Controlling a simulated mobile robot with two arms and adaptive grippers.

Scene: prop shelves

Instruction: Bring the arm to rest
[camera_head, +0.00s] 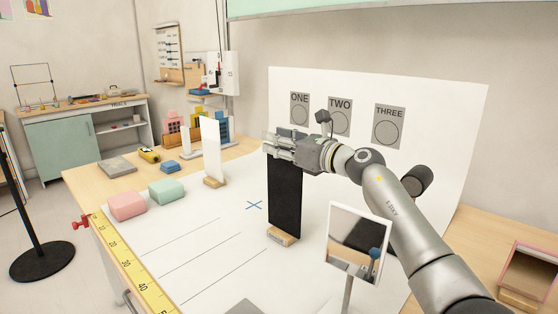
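My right arm (395,205) comes in from the lower right and reaches over the table. My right gripper (277,146) points left, at the top of an upright black panel (285,195). The panel stands on a small wooden foot (283,237). I cannot tell whether the fingers touch the panel or are only in front of it, nor whether they are open or shut. My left gripper is not in view.
A small mirror (355,240) on a stand is close under my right forearm. A white backboard (440,125) with labels ONE, TWO and THREE rises behind. A white panel (211,148), pink block (127,206) and green block (168,191) stand left. White paper left of the black panel is mostly clear.

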